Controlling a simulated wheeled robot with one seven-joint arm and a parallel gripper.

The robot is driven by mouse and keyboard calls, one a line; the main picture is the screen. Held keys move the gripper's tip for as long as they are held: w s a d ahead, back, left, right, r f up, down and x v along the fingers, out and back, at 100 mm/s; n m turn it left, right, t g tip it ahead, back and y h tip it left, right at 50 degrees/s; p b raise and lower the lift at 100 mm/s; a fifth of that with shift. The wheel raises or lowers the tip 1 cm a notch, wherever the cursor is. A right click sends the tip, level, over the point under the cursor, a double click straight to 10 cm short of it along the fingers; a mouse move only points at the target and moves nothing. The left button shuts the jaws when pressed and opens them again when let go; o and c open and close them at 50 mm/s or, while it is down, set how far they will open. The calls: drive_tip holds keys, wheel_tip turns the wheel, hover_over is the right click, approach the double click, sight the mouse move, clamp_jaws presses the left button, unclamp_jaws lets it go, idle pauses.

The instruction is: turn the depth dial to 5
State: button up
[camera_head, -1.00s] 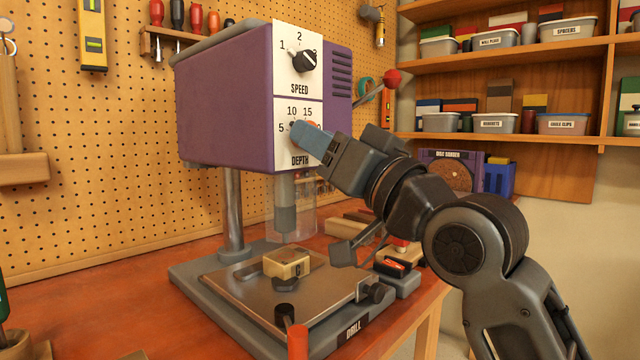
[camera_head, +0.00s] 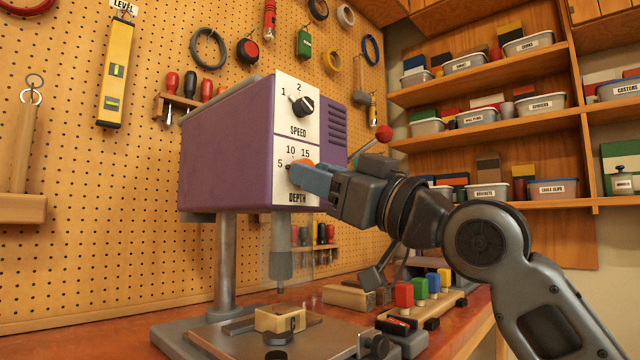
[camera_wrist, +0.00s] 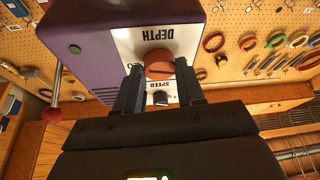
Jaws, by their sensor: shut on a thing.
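The purple drill press (camera_head: 225,160) stands on the bench, with a white front panel. The depth dial (camera_wrist: 158,62) is a round orange-red knob with a dark line across it. In the head view only a sliver of the dial (camera_head: 308,163) shows past my fingers, by the 5, 10 and 15 marks. My gripper (camera_head: 300,179) is at the dial, its fingers on either side of it, shut on it. The wrist view shows both fingers (camera_wrist: 160,76) flanking the dial. Which mark the dial points to is hidden by my fingers.
The black speed knob (camera_head: 302,105) sits above on the same panel. A lever with a red ball (camera_head: 384,133) sticks out behind the head. A block (camera_head: 279,319) lies on the drill table. Shelves with bins fill the back right.

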drive_tip(key=o, duration=1)
drive_tip(key=shift+o, duration=0.2)
drive_tip(key=v, duration=0.7)
drive_tip(key=shift+s+d+f, duration=0.2)
drive_tip(key=shift+d, duration=0.1)
